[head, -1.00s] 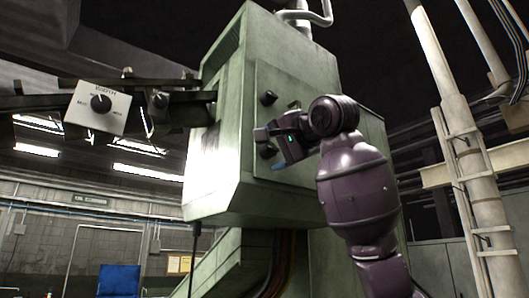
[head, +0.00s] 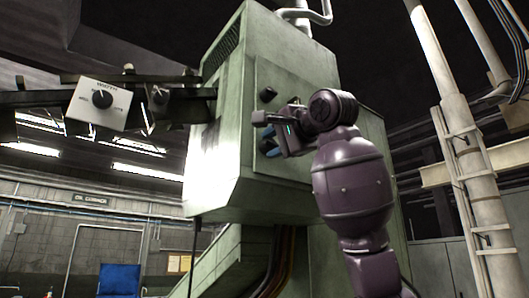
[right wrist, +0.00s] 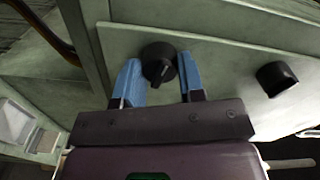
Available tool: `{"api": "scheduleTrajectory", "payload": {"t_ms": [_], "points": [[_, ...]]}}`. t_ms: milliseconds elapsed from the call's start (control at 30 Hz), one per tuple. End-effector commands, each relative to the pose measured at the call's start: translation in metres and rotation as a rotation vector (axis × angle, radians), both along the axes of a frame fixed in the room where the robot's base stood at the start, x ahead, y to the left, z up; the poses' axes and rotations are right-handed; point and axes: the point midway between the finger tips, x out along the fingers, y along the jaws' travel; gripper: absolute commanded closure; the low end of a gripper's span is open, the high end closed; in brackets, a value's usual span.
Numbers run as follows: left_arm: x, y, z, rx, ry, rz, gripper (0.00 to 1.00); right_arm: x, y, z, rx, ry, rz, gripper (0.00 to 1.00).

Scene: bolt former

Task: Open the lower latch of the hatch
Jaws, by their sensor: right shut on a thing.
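The hatch (head: 300,88) is a flat green panel on the side of the green machine housing, and it looks closed. Its upper latch (head: 267,95) is a black round knob, free of any gripper. My right gripper (head: 265,136) is at the lower latch, which it largely hides in the head view. In the right wrist view, the lower latch (right wrist: 159,62) is a black knob with a raised ridge, between the two blue fingers, which are shut on it. The upper latch (right wrist: 277,78) shows there to the right, on the same hatch panel (right wrist: 222,65). My left gripper is not in view.
A white control box (head: 98,102) with a black dial hangs on a dark beam at left. A pale column with a ladder (head: 468,170) stands at right. A blue chair (head: 119,280) is far off, lower left. A pipe (head: 312,14) tops the housing.

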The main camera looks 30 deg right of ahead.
Motion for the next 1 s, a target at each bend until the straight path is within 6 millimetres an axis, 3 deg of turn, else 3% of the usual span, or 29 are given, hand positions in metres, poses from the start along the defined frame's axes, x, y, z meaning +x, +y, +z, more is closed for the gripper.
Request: {"api": "scheduleTrajectory", "payload": {"t_ms": [200,467,733,1000], "points": [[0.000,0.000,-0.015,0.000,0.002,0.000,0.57,0.000,0.001,-0.002,0.229,0.017,0.003,1.00],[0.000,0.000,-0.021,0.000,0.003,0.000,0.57,0.000,0.001,-0.001,0.369,0.028,0.003,1.00],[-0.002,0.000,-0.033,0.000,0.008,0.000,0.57,0.001,0.001,-0.002,0.711,0.058,0.002,1.00],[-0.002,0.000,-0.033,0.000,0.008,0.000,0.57,0.000,0.000,0.000,0.771,0.061,-0.001,1.00]]}}
